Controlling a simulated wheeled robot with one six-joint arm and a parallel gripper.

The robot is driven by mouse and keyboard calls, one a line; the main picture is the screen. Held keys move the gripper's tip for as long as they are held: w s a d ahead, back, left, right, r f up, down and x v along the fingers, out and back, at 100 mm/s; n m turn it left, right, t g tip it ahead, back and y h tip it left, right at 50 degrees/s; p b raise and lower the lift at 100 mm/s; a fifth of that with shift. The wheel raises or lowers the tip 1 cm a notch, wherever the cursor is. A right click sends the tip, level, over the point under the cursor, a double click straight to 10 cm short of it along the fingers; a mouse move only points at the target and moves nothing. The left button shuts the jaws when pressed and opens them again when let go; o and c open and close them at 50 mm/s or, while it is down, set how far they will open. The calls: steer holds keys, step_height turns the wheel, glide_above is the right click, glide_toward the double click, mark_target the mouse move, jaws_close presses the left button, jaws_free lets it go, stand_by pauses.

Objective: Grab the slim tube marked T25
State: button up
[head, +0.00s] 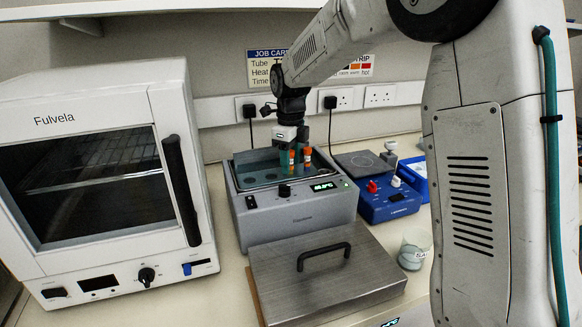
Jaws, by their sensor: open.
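Two slim tubes with orange caps, the left tube (292,158) and the right tube (307,154), stand upright at the grey heating bath (300,213). Any marking on them is too small to read, so I cannot tell which is T25. My gripper (292,165) points down over the bath with its teal fingers open. The left tube appears between or just in front of the fingers. The right tube is just right of them. I cannot tell whether the fingers touch either tube. The tubes' lower parts are hard to make out.
A steel lid (325,275) with a black handle lies in front of the bath. A white oven (100,260) stands at left. A blue stirrer (390,205), a blue tray (416,183) and a beaker (413,250) are at right. A job card (268,68) hangs behind.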

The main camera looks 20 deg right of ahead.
steer(key=shift+f, duration=0.3)
jaws_close()
steer(key=shift+r, duration=0.1)
